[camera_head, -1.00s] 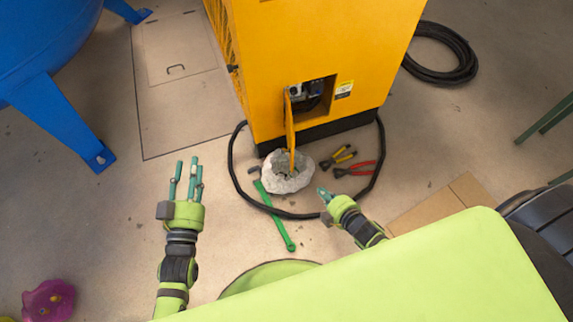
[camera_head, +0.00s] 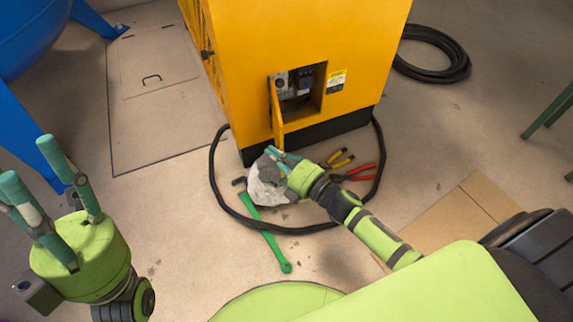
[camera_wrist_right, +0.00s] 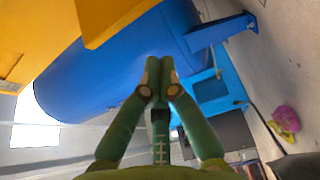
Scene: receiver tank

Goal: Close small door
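The small yellow door (camera_head: 277,116) stands open on the left edge of a square opening (camera_head: 304,90) in the yellow cabinet (camera_head: 330,35). It sticks out toward me, seen nearly edge-on. My right gripper (camera_head: 277,154) is just below and in front of the door's lower end, over a grey-white rock-like lump. I cannot tell whether it touches the door. In the right wrist view its fingertips (camera_wrist_right: 159,72) meet with nothing between them, and a yellow panel (camera_wrist_right: 115,18) shows close above them. My left gripper (camera_head: 40,180) is open and empty at the lower left, away from the cabinet.
The rock-like lump (camera_head: 264,188), a green wrench (camera_head: 266,235), red-handled pliers (camera_head: 356,173) and a yellow-handled tool (camera_head: 340,159) lie on the floor. A black cable (camera_head: 217,185) loops around them. A blue tank (camera_head: 30,50) stands at left.

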